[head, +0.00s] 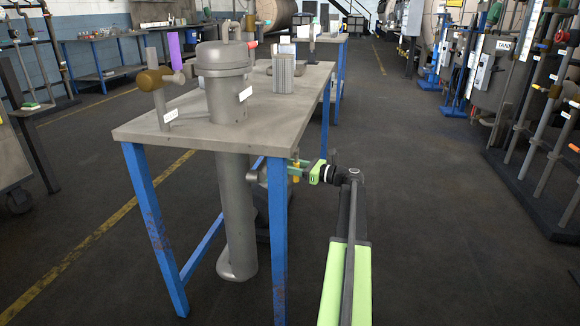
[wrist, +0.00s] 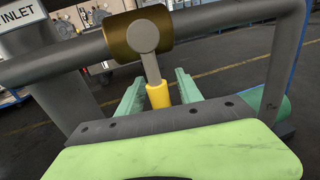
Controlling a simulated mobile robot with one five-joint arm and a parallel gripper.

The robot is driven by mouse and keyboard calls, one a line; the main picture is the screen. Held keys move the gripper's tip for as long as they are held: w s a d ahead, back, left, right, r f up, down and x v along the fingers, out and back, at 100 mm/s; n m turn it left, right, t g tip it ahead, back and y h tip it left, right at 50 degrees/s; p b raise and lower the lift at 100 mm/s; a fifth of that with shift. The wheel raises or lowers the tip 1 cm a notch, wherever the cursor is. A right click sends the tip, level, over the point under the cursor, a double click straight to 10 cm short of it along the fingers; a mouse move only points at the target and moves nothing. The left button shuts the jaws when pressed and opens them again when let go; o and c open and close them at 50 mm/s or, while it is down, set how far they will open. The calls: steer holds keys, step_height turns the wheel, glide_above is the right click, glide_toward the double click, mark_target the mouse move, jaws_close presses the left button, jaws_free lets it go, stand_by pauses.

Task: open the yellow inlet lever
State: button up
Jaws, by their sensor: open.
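The yellow inlet lever (wrist: 159,95) shows in the wrist view as a yellow grip on a grey stem, pointing towards my gripper. The stem joins a brass valve body (wrist: 122,38) on a grey pipe. My gripper (wrist: 160,78) is open, with one green finger on each side of the lever. Whether a finger touches it I cannot tell. In the head view my gripper (head: 306,172) is beside the table's right front leg, and a small piece of the yellow lever (head: 296,178) shows at its tips. The rest of the valve is mostly hidden there.
An INLET label (wrist: 20,14) is at the wrist view's upper left. The grey table (head: 185,135) has blue legs (head: 277,240) close to my arm. A tall grey cylinder (head: 235,215) stands at the table. The floor to the right (head: 440,220) is clear.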

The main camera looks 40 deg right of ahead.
steer(key=shift+w, duration=0.15)
jaws_close()
stand_by(1.3)
